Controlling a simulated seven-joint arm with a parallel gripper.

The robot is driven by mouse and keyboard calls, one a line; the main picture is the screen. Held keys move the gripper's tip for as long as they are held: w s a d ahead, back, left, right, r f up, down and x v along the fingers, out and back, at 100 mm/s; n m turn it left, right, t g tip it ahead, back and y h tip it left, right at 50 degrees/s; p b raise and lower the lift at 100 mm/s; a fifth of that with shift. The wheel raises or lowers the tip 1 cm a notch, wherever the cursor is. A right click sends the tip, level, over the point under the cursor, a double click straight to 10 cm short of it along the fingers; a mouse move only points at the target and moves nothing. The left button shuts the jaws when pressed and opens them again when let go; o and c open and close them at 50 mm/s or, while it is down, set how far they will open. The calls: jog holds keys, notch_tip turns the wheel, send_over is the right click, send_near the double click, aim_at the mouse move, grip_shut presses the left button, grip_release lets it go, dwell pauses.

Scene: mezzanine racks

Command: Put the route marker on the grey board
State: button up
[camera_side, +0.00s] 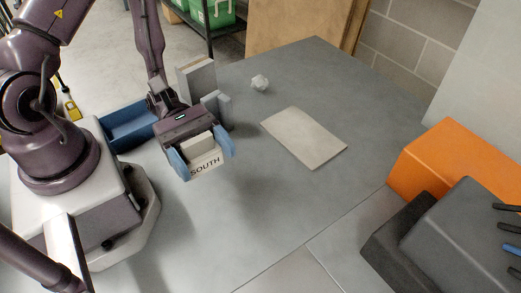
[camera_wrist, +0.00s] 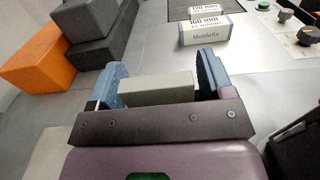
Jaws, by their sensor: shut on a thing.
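The route marker (camera_side: 206,164) is a pale block with the word SOUTH on its front face. My gripper (camera_side: 202,157) is shut on it, with one blue finger on each side, and holds it over the table to the left of the grey board. In the wrist view the marker (camera_wrist: 157,91) shows as a plain grey-green block between the fingers (camera_wrist: 160,84); its lettering is hidden there. The grey board (camera_side: 303,138) is a thin, light, flat rectangle on the table, and nothing lies on it.
A blue bin (camera_side: 128,125) stands left of my gripper. An orange box (camera_side: 446,158) and dark grey blocks (camera_side: 450,230) stand at right. The wrist view shows a Mottlefix box (camera_wrist: 206,34). Table between marker and board is clear.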

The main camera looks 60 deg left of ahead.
jog(key=w+a+n+t+y, duration=0.1)
jog(key=w+a+n+t, duration=0.45)
jog(key=w, duration=1.05)
jog(key=m, duration=0.2)
send_over(309, 137)
jog(key=s, duration=0.1)
jog(key=shift+n+t, duration=0.25)
jog(key=shift+t, duration=0.1)
notch_tip(309, 137, down, 8)
jog(key=shift+r, duration=0.1)
jog(key=shift+w+f, duration=0.35)
jog(key=shift+f, duration=0.05)
jog(key=shift+w+f, duration=0.15)
jog(key=shift+f, duration=1.5)
jog(key=shift+f, duration=0.2)
jog(key=o, duration=0.9)
